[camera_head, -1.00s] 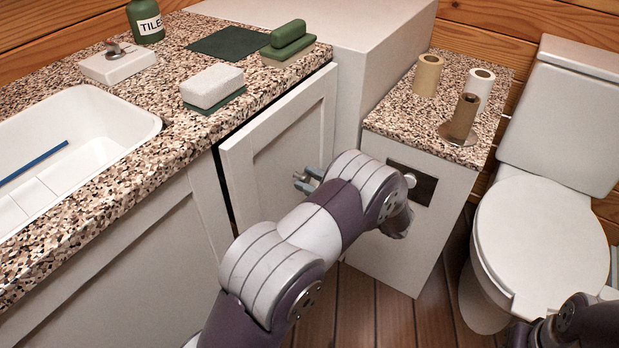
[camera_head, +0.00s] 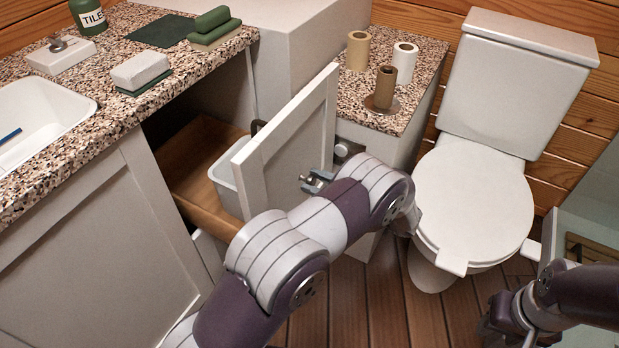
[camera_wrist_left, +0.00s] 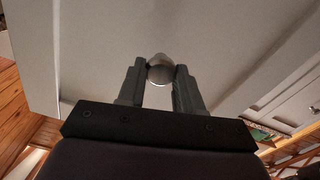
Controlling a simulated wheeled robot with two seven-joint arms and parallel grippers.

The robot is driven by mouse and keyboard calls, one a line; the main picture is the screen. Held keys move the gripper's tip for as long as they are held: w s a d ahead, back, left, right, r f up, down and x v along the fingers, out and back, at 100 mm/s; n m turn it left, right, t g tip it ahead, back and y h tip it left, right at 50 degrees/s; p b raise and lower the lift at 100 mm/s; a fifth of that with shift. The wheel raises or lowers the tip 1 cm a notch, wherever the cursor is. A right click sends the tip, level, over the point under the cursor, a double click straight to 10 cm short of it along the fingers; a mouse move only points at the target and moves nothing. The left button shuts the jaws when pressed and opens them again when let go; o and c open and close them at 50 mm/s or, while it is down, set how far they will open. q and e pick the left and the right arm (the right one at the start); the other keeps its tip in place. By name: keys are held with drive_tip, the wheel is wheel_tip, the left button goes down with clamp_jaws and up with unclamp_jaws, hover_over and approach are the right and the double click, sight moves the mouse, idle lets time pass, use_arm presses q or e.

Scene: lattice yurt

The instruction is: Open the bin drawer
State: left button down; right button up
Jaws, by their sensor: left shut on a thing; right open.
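The bin drawer's white panelled front (camera_head: 290,135) stands pulled out from the cabinet under the counter in the head view. Behind it a wooden drawer box (camera_head: 200,160) holds a pale bin (camera_head: 226,180). My left gripper (camera_head: 318,182) is at the outer face of the front. In the left wrist view my left gripper (camera_wrist_left: 160,78) is shut on a round metal knob (camera_wrist_left: 160,68), with one finger on each side. My right arm shows at the lower right of the head view; its gripper (camera_head: 497,318) is dark there and its fingers are hard to make out.
A speckled counter (camera_head: 110,110) with a basin (camera_head: 50,105) lies left. A small cabinet top (camera_head: 350,95) with several paper rolls stands close right of the drawer front. A toilet (camera_head: 475,200) is further right. Wooden floor (camera_head: 350,300) is clear below.

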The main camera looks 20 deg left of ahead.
use_arm(q)
drive_tip(key=shift+d, duration=0.3)
drive_tip(key=c, duration=0.7)
unclamp_jaws()
drive_tip(key=shift+c, duration=0.2)
drive_tip(key=s+d+p, duration=0.1)
drive_tip(key=d+p, duration=0.1)
drive_tip(key=d, duration=1)
drive_tip(key=shift+d, duration=0.35)
